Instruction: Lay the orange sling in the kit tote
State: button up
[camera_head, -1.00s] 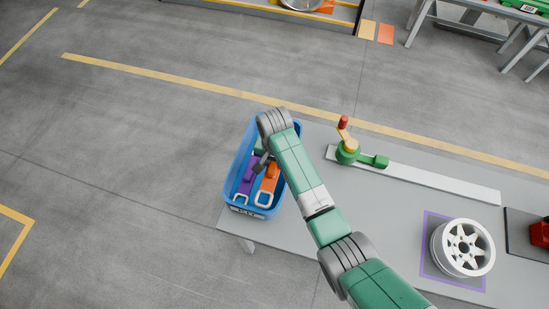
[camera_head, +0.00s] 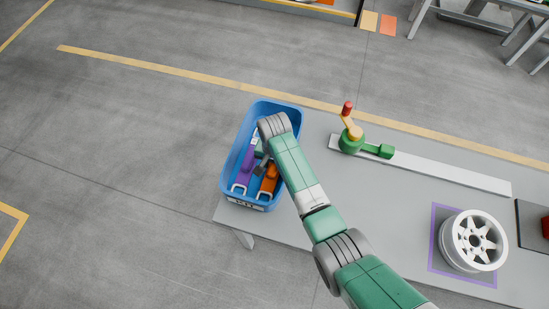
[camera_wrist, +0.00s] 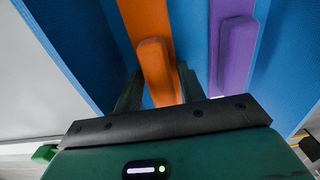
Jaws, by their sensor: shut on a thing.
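The orange sling (camera_head: 269,183) is inside the blue kit tote (camera_head: 229,172), along its right side, with its pale end loop toward the near wall. My gripper (camera_head: 262,166) reaches down into the tote and is mostly hidden behind my wrist in the head view. In the wrist view my gripper (camera_wrist: 160,85) is shut on the raised orange block of the sling (camera_wrist: 150,35), a dark finger on each side. The tote wall (camera_wrist: 70,40) shows close beside it. Whether the sling touches the tote floor cannot be told.
A purple sling (camera_head: 247,166) lies in the tote, left of the orange one and roughly parallel. The tote stands at the left end of a grey table (camera_head: 300,228). A green clamp with a red-tipped lever (camera_head: 351,143) and a white wheel (camera_head: 474,240) are to the right.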

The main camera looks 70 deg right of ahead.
jog(key=o, duration=1.2)
notch_tip(320, 180, up, 8)
jog(key=shift+p, duration=1.1)
